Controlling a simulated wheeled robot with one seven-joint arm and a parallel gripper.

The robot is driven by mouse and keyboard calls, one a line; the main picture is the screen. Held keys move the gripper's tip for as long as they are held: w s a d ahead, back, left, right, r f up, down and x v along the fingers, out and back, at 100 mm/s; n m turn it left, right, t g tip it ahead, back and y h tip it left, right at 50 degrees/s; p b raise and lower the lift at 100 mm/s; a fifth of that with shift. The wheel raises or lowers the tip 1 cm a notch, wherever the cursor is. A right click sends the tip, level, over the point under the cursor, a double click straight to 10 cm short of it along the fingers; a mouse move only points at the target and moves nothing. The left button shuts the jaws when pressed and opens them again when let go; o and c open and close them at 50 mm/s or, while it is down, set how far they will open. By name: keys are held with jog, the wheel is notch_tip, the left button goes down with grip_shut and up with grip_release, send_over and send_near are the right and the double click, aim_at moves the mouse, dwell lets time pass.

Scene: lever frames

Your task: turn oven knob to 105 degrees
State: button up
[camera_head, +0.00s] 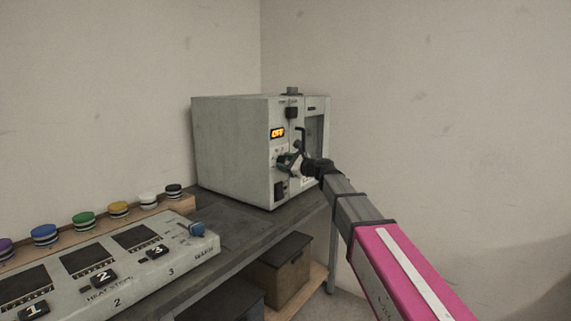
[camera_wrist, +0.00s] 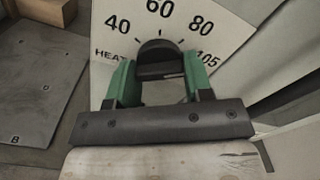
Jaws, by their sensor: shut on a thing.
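The oven (camera_head: 232,145) is a grey box on the bench, with its front panel facing right and an orange display (camera_head: 277,133) that appears to read OFF. The dark oven knob (camera_wrist: 158,50) sits on a white dial (camera_wrist: 112,45) marked 40, 60, 80 and 105, with part of a HEAT label. My gripper (camera_wrist: 159,72) has a green finger on each side of the knob and is shut on it. In the head view my gripper (camera_head: 290,162) is at the oven's front panel and largely hides the knob. I cannot clearly tell where the knob points.
A control panel (camera_head: 205,245) with numbered switches and a blue knob (camera_head: 196,229) lies at the left. Several coloured round buttons stand on a wooden strip behind it. A box (camera_head: 280,270) sits on the shelf below the bench. Walls stand behind the oven.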

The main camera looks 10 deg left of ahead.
jog(key=shift+f+m, duration=0.1)
jog(key=shift+m, duration=1)
jog(key=o, duration=0.9)
jog(key=v, duration=1.1)
jog(key=shift+a, duration=0.1)
